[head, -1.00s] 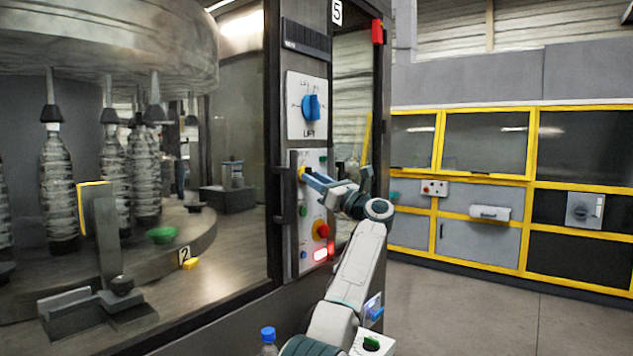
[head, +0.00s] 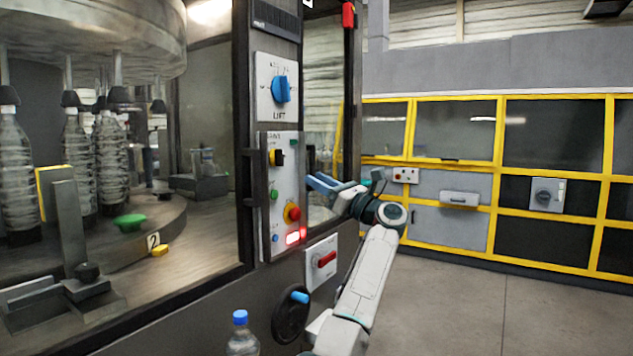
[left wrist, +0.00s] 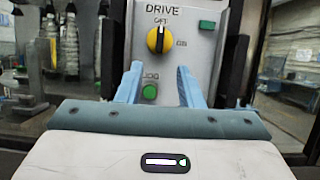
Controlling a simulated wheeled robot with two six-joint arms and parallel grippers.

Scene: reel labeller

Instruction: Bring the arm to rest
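My left gripper (head: 312,183) is open and empty, just right of the drive control panel (head: 286,178) and clear of it. In the left wrist view, its two blue fingers (left wrist: 160,82) are spread apart and point at the panel. Between and above them shows the yellow and black drive knob (left wrist: 160,39), with OFF lettered beside it and the green jog button (left wrist: 149,92) below. In the head view the knob (head: 277,157) is also uncovered. My right gripper is not in view.
The panel also has a red mushroom button (head: 292,212) and a lit red lamp (head: 293,237). Above is the blue lift knob (head: 281,89). Below are a red-handled switch (head: 325,259) and a handwheel (head: 287,317). A blue-capped bottle (head: 241,339) stands low. Floor at right is clear.

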